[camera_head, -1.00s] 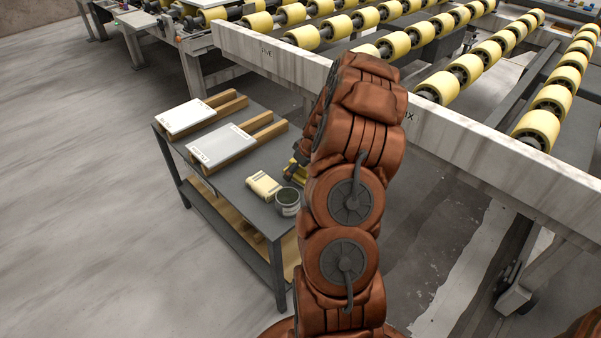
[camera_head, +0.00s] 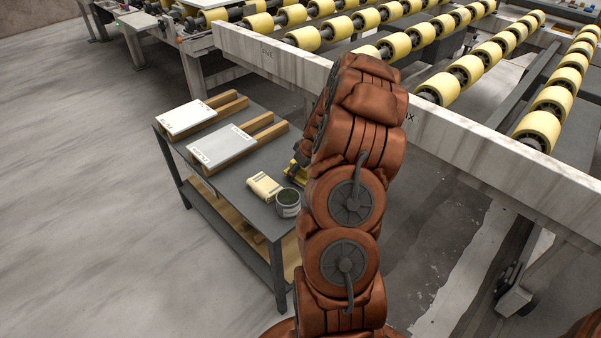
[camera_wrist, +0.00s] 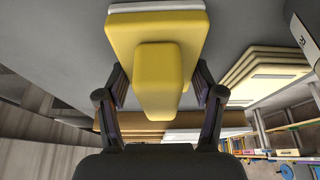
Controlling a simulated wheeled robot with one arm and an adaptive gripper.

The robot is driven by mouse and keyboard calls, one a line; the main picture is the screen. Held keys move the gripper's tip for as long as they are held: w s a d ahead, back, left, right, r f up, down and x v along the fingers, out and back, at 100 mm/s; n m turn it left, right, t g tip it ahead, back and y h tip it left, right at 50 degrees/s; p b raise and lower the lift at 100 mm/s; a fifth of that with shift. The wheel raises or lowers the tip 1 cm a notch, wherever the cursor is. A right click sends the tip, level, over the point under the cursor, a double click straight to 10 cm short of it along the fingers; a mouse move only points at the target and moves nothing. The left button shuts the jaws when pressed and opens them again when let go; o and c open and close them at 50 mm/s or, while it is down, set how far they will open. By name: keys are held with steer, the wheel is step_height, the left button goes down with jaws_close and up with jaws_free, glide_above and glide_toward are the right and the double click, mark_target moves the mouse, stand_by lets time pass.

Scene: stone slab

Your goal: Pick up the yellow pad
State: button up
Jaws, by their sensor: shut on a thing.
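The yellow pad (camera_wrist: 155,30) fills the upper middle of the wrist view. It has a pale grey layer along its far edge and a raised yellow grip block on its face. My gripper (camera_wrist: 160,88) is shut on this block, with one dark finger on each side. In the head view, a small part of the yellow pad (camera_head: 293,171) shows just left of my arm, over the right end of the grey table. My arm hides most of the gripper there. I cannot tell whether the pad touches the table.
A grey can (camera_head: 288,204) and a pale yellow stack (camera_head: 264,186) stand close by on the grey table (camera_head: 228,184). Two white slabs (camera_head: 222,146) rest on wooden bars at the table's left. A roller conveyor with a pale side beam (camera_head: 275,68) runs behind. Floor at left is clear.

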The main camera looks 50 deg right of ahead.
step_height(320, 180, up, 10)
stand_by(0.6)
